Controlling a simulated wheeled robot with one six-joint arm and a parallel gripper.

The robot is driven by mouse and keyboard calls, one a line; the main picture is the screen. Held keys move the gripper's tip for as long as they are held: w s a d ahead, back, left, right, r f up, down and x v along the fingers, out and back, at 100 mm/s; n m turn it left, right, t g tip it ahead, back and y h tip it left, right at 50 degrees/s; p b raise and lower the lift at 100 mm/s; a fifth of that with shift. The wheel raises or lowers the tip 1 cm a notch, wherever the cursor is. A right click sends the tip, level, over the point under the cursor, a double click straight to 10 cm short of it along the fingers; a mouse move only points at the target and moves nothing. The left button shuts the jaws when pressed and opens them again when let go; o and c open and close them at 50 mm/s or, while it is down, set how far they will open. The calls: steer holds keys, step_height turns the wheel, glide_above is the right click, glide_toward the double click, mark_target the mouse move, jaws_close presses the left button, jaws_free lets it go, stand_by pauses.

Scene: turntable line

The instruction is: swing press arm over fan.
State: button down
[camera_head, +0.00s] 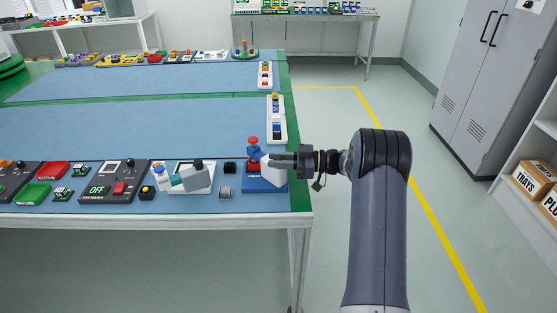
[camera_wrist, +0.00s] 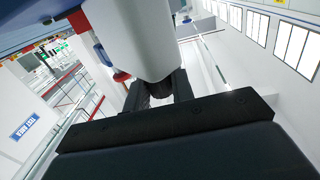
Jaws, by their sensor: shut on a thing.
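The press (camera_head: 264,186) stands at the right end of the bench. It has a blue base, a blue-and-white upper part and a red knob (camera_head: 253,141) on top. My gripper (camera_head: 276,160) reaches in from the right and is shut on the white part of the press, which I take to be its arm. In the wrist view this white part (camera_wrist: 135,35) fills the top middle, between the dark fingers (camera_wrist: 160,92). A red piece (camera_wrist: 121,76) on a blue part shows left of it. I cannot make out the fan for certain; the fingers and white part hide some of the press base.
Left of the press are a small black block (camera_head: 230,167), a grey cylinder (camera_head: 225,193) and a white plate (camera_head: 205,187) with a teal-grey device. A button box (camera_head: 276,130) stands behind the press. The floor right of the bench is clear.

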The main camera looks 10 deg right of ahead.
steer(key=shift+r, duration=0.1)
steer(key=c, duration=1.3)
jaws_free()
steer(key=shift+a, duration=0.1)
steer(key=shift+o, duration=0.2)
steer(key=v, duration=1)
steer(key=shift+d, duration=0.4)
steer(key=x, duration=1.1)
steer(key=shift+s, duration=0.1)
steer(key=shift+d+m+t, duration=0.15)
steer(key=shift+m+t, duration=0.15)
steer(key=shift+t, duration=0.2)
